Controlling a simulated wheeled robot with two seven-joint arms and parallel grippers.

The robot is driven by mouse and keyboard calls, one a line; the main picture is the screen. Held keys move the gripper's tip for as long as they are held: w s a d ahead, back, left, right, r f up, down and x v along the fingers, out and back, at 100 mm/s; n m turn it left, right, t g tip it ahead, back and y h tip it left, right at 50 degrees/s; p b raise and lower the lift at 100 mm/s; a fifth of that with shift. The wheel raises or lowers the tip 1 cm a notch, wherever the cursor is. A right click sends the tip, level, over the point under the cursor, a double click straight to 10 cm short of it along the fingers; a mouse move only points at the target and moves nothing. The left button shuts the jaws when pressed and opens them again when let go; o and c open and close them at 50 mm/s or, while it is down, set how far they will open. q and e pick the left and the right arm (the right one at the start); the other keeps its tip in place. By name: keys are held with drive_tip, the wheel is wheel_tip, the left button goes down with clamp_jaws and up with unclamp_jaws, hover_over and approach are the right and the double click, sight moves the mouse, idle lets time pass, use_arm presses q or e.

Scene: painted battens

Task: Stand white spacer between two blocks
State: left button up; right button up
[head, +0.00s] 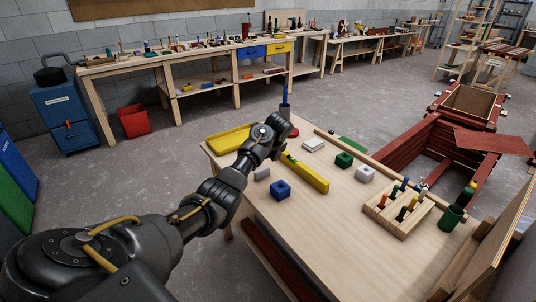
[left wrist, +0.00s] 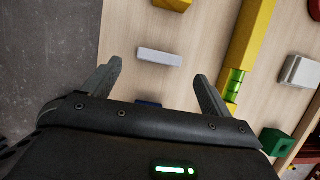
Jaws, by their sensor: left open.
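The white spacer, a small pale bar (left wrist: 160,57), lies on the wooden table beyond and between the fingertips of my left gripper (left wrist: 158,72). A green block (head: 344,160) and a whitish block (head: 365,174) stand farther right. Which two blocks the task means I cannot tell.
A yellow tray (head: 228,139) is at the left edge, partly behind my arm. A pale box (head: 313,145), a wooden rack (head: 398,214) and a green cup (head: 451,217) also stand here. The table's front middle is clear.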

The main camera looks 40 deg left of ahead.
use_arm(q)
drive_tip(key=v, duration=0.5)
drive_tip(key=shift+f, duration=0.1)
idle(0.4)
